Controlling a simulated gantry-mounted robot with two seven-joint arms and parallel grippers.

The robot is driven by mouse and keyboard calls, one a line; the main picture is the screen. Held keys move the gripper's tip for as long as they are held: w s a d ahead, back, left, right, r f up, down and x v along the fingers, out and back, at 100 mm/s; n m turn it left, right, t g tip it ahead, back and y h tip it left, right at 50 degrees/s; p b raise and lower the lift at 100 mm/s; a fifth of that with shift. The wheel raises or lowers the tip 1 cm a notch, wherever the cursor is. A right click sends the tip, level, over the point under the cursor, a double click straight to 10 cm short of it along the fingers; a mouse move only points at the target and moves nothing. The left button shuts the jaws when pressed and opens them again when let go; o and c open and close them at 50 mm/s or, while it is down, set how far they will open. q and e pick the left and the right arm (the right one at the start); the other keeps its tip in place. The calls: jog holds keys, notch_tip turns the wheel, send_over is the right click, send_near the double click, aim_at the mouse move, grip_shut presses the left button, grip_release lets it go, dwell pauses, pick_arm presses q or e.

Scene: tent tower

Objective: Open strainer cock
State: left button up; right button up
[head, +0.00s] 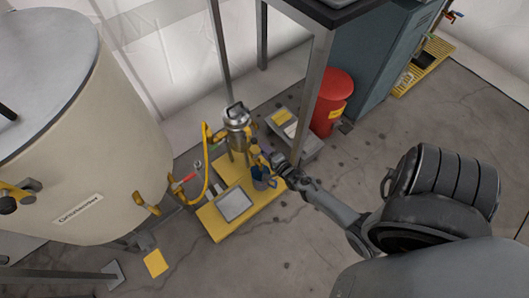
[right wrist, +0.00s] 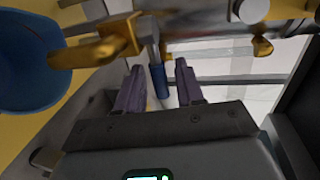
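In the right wrist view the brass cock (right wrist: 118,38) has a metal lever with a blue handle (right wrist: 159,82). My right gripper (head: 279,163) is beside the cock. In the wrist view its open fingers (right wrist: 159,88) lie on either side of the blue handle, with gaps visible. My left gripper is not in view.
A blue cup (head: 261,182) sits below the cock and shows at the left of the wrist view (right wrist: 28,60). A grey tray (head: 235,205) lies on the yellow platform (head: 211,222). A cream tank (head: 75,140) stands left.

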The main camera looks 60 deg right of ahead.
jog(key=shift+w+d, duration=0.1)
jog(key=shift+w, duration=0.15)
jog(key=shift+c, duration=0.3)
grip_shut()
